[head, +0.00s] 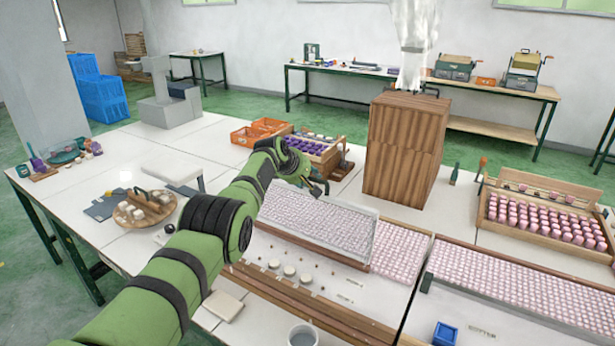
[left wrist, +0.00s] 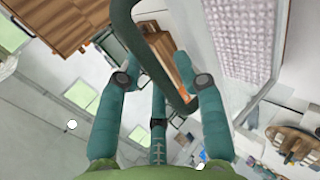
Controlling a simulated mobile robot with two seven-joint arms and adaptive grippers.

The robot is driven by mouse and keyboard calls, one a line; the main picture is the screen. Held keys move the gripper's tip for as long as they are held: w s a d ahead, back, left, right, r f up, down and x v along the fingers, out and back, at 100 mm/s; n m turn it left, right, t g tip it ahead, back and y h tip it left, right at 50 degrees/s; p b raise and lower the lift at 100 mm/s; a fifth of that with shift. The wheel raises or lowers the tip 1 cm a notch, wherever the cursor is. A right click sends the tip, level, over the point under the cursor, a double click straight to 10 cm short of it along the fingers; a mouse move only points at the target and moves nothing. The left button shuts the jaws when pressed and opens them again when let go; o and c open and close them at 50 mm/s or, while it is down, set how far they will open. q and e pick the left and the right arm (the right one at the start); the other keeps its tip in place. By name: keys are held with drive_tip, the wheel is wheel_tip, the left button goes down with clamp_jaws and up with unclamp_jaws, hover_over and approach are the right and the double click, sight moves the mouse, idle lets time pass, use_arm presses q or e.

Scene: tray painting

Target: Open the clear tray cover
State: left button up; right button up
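The clear tray cover (head: 345,213) is a see-through panel in the middle of the head view, tilted above the tray (head: 402,252) of small pink-and-white pieces. My left gripper (head: 318,184) is at the cover's far upper edge; its fingers are small and partly hidden by my arm there. In the left wrist view, my left gripper (left wrist: 157,62) has its teal fingers spread apart, with a dark green curved bar (left wrist: 150,45) passing between them. The pink-and-white grid (left wrist: 240,35) shows at the upper right. Firm contact with the bar is unclear. My right gripper is not visible.
A tall wooden box (head: 405,150) stands just behind the tray. A second pink tray (head: 520,293) and a wooden rack (head: 545,215) of pink pots lie to the right. A grey cup (head: 302,336) and blue box (head: 445,333) are at the front. Orange crates (head: 262,130) are behind.

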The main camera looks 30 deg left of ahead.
use_arm(q)
drive_tip(key=shift+f, duration=0.1)
idle(0.4)
drive_tip(key=shift+s+a, duration=0.1)
drive_tip(key=shift+s+a+r, duration=0.1)
drive_tip(key=shift+s+r, duration=0.1)
drive_tip(key=shift+r, duration=0.2)
drive_tip(key=shift+v, duration=0.75)
drive_tip(key=v, duration=0.5)
drive_tip(key=shift+s+d+f, duration=0.1)
drive_tip(key=shift+d, duration=0.1)
